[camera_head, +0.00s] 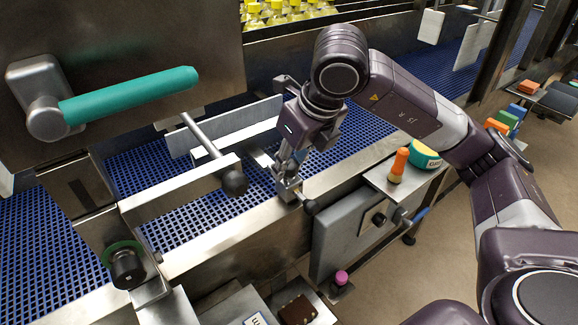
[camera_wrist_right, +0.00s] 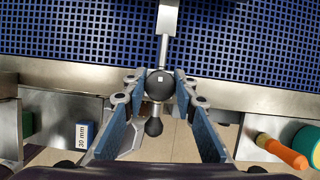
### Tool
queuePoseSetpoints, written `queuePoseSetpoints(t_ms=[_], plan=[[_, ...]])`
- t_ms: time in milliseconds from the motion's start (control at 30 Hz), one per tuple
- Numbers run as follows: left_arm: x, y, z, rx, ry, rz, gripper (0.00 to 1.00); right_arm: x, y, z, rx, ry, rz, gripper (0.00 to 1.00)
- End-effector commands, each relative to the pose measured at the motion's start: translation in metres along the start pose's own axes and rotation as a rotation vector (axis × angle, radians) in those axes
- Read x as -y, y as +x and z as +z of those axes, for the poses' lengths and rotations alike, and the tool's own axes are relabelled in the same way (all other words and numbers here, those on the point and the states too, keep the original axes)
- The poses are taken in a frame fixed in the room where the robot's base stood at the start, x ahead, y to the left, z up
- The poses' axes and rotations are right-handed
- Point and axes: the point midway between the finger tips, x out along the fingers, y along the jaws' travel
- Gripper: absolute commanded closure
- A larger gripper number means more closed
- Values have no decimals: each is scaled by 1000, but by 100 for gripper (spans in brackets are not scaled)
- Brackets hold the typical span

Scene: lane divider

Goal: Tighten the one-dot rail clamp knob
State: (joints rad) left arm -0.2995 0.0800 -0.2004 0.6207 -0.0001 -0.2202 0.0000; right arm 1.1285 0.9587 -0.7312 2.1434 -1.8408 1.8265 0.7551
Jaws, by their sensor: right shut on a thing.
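The rail clamp knob (camera_wrist_right: 160,84) is round and black with one small white mark on top, in the middle of the right wrist view. My right gripper (camera_wrist_right: 160,90) is shut on it, a fingertip on each side. In the head view my right gripper (camera_head: 287,178) points down at the clamp on the conveyor's near side rail, and its fingers hide the round knob. A small black handle end (camera_head: 311,207) sticks out just below the fingers; it also shows in the wrist view (camera_wrist_right: 153,126). My left gripper is not in view.
A teal handle (camera_head: 130,95) juts from the panel at upper left. The blue conveyor belt (camera_head: 225,205) lies behind the steel rail. An orange-handled tool (camera_head: 399,164) and a teal-yellow roll (camera_head: 424,155) sit on the right shelf.

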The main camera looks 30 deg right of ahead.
Motion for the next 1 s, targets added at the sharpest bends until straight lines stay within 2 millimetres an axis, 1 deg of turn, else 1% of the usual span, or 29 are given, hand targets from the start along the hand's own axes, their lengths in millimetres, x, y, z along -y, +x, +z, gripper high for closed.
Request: queuePoseSetpoints(t_ms=[33,300,733,767,900,1000], plan=[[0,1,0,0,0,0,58,1,-3,4,14,19,-9,98],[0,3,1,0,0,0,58,2,-3,4,14,75,-32,98],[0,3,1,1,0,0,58,2,-4,5,16,82,-34,98],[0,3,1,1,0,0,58,2,-4,5,16,82,-34,71],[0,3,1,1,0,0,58,1,-3,3,11,80,-33,56],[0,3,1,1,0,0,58,1,-2,2,8,79,-33,56]])
